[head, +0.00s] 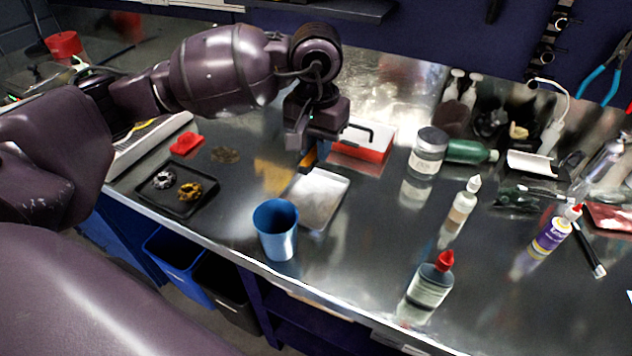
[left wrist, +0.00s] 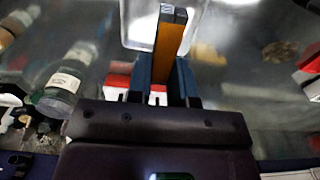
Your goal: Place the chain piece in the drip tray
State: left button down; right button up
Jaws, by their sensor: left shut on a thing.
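My left gripper (head: 307,157) is shut on an orange-brown bar with a grey end, which shows between its blue fingers in the left wrist view (left wrist: 169,42). I cannot tell whether this bar is the chain piece. The bar is over or near the far edge of a shallow pale metal tray (head: 322,200), which looks like the drip tray; its rim also shows in the left wrist view. A black tray (head: 205,204) at the left holds a silver coil (head: 163,180) and a gold coil (head: 190,191). A brown chain-like coil (head: 225,155) lies on the bench. My right gripper is out of view.
A blue cup (head: 276,232) stands close in front of the pale tray. A red and white box (head: 362,146) is just behind it. A jar (head: 428,152) and several bottles stand to the right.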

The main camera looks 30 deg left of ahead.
pick_arm(q)
send_over(316, 192)
notch_tip(316, 192, down, 5)
jog(key=shift+f, duration=2.15)
jog(key=shift+f, duration=0.1)
jog(key=shift+f+b, duration=0.15)
jog(key=shift+b, duration=0.2)
jog(key=c, duration=1)
grip_release()
jog(key=shift+r, duration=0.35)
notch_tip(316, 192, up, 12)
jog(key=shift+f+p, duration=0.1)
jog(key=shift+p, duration=0.2)
